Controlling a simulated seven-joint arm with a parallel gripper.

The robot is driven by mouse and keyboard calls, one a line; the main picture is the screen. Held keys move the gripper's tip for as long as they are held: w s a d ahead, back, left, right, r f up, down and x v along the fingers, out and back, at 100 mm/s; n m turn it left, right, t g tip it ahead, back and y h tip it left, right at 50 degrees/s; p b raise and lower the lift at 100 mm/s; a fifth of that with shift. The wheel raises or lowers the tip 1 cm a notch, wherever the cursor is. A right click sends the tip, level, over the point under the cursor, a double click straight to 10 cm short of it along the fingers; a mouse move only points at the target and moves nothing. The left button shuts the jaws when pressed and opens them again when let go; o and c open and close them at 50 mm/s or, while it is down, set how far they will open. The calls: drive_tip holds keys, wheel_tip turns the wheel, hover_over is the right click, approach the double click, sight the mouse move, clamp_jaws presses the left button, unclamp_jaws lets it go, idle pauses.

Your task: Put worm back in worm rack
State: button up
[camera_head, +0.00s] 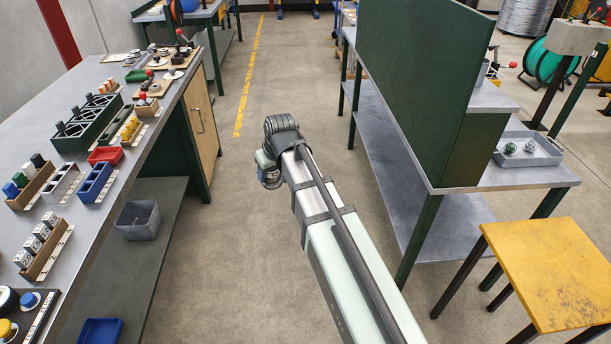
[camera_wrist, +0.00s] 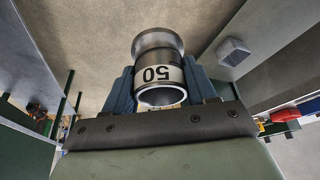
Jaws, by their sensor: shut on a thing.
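My gripper (camera_wrist: 160,84) is shut on a metal cylinder (camera_wrist: 158,41) with a flared end and a white band marked 50, which I take to be the worm. One blue-grey finger lies on each side of it. In the head view my gripper (camera_head: 269,176) hangs over the aisle floor, to the right of the left bench, and the cylinder is hard to make out there. On the left bench a brown rack (camera_head: 50,253) holds several pieces with white marked faces. A dark green rack (camera_head: 88,122) stands farther back. I cannot tell which one is the worm rack.
The left bench (camera_head: 97,187) also carries a red bin (camera_head: 105,155), a blue divided bin (camera_head: 93,183) and small parts. A grey bin (camera_head: 138,220) sits on its lower shelf. A shelved bench with a green panel (camera_head: 424,80) and a yellow stool (camera_head: 552,268) stand right.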

drive_tip(key=s+a+r+n+g+y, duration=0.1)
drive_tip(key=s+a+r+n, duration=0.15)
drive_tip(key=a, duration=1.05)
drive_tip(key=s+a+r+n+g, duration=0.1)
drive_tip(key=s+a+n, duration=0.3)
drive_tip(key=a, duration=0.8)
drive_tip(key=s+a+r+n+g+y, duration=0.1)
drive_tip(key=s+a+r+n, duration=0.15)
drive_tip(key=a, duration=1.05)
drive_tip(key=s+a+r+n+g, duration=0.25)
drive_tip(key=s+a+n, duration=0.35)
drive_tip(key=s+a, duration=1.25)
drive_tip(key=s+a+n, duration=0.2)
drive_tip(key=s+a, duration=0.5)
drive_tip(key=s, duration=0.4)
drive_tip(key=s+a+f+n+g, duration=0.1)
drive_tip(key=s+a+n, duration=0.1)
drive_tip(key=s+a, duration=0.6)
drive_tip(key=s+a+f+n, duration=0.1)
drive_tip(key=s+a, duration=0.6)
drive_tip(key=s, duration=0.8)
drive_tip(key=shift+a+f+n+h, duration=0.15)
drive_tip(key=shift+a+n+h, duration=0.2)
drive_tip(key=shift+n, duration=0.25)
drive_tip(key=shift+f, duration=0.1)
drive_tip(key=shift+f, duration=2.95)
